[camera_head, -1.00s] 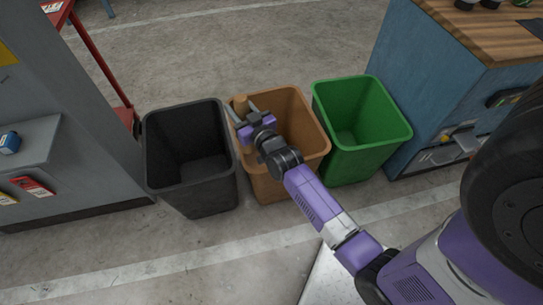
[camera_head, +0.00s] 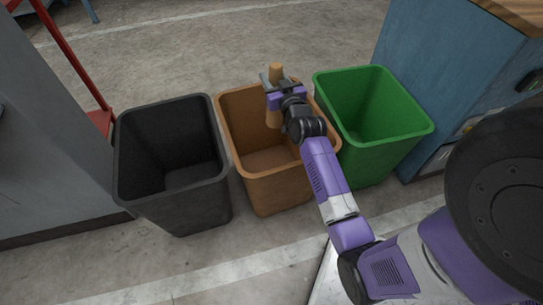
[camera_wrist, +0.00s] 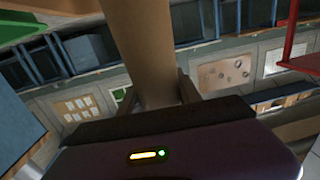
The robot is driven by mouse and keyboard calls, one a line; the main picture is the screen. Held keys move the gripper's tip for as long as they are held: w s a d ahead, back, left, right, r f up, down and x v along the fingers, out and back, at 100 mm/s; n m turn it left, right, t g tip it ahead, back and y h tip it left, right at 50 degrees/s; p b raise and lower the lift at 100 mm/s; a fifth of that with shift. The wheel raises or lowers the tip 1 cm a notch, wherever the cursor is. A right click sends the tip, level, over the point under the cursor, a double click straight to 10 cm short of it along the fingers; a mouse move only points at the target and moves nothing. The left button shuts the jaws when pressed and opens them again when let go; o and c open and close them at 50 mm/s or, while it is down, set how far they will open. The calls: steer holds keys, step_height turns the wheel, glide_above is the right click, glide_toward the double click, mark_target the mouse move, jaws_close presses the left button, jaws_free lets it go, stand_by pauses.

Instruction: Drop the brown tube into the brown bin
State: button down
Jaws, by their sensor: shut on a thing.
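The brown tube (camera_head: 275,72) stands roughly upright in my gripper (camera_head: 274,84), which is shut on it. The tube's top sticks up above the fingers and its lower part shows below them. In the wrist view the tube (camera_wrist: 146,50) fills the middle, between the fingers. The brown bin (camera_head: 240,160) stands in the middle of the row, open at the top. My gripper and the tube appear over the bin's opening, toward its far right part. The bin's visible floor looks empty; my arm hides its right side.
A black bin (camera_head: 122,165) stands left of the brown bin, and a green bin (camera_head: 385,146) stands right of it, close by. A blue cabinet (camera_head: 455,65) is beyond the green bin. A grey cabinet (camera_head: 45,150) and red frame (camera_head: 75,60) are at the left.

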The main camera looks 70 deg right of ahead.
steer(key=shift+f+b, duration=2.15)
steer(key=shift+f, duration=0.5)
steer(key=c, duration=0.7)
jaws_free()
steer(key=shift+c, duration=0.2)
steer(key=shift+s+a, duration=0.1)
steer(key=p+v, duration=0.3)
steer(key=v, duration=0.4)
steer(key=shift+s+a, duration=0.25)
steer(key=shift+r, duration=0.1)
